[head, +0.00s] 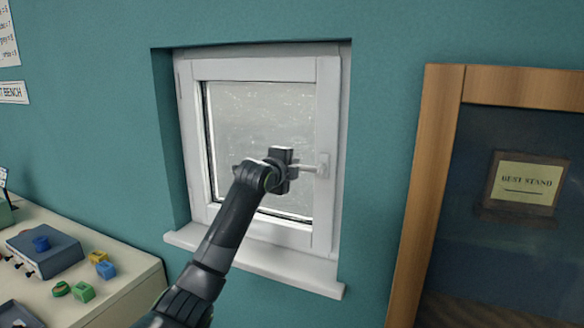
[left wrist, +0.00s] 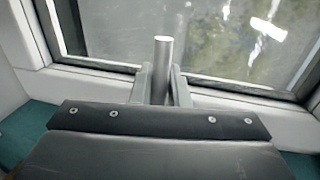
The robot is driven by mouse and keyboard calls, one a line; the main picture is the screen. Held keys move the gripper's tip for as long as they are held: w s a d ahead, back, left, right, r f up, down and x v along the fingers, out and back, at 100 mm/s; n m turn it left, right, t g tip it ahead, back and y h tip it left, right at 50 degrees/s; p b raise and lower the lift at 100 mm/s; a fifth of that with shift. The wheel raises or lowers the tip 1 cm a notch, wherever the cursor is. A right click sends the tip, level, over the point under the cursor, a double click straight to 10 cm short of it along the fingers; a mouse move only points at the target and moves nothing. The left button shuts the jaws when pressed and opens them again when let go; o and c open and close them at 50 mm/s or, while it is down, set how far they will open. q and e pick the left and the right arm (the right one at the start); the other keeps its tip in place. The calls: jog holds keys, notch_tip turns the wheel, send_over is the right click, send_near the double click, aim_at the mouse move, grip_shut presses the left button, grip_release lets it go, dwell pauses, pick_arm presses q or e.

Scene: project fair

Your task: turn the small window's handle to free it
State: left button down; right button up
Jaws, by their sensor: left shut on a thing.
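The small white window (head: 325,110) sits in a recess in the teal wall, and its sash looks closed in the frame. Its handle (head: 323,164) is on the right side of the sash, at about mid height. My left gripper (head: 306,168) reaches the handle from the left and is shut on it. In the left wrist view the metal bar of the handle (left wrist: 163,62) stands between my two pale fingers (left wrist: 161,86), touching or nearly touching both. The gripper body hides the bar's lower part there. My right gripper is in neither view.
A white sill (head: 270,267) juts out below the window. A wood-framed dark board (head: 440,180) is to the right. At lower left a table (head: 130,285) holds a blue-grey box (head: 45,257) and several small coloured blocks.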

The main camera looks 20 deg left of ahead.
pick_arm(q)
jog(key=c, duration=1.5)
grip_release()
jog(key=shift+o, duration=0.2)
jog(key=shift+s, duration=0.15)
jog(key=shift+s, duration=0.2)
jog(key=s+r+b, duration=0.1)
jog(key=s+b, duration=0.2)
jog(key=s, duration=0.5)
jog(key=s+r+b, duration=0.2)
jog(key=s+b, duration=0.1)
jog(key=s, duration=0.5)
jog(key=shift+s+a+r, duration=0.2)
jog(key=shift+a+r, duration=0.05)
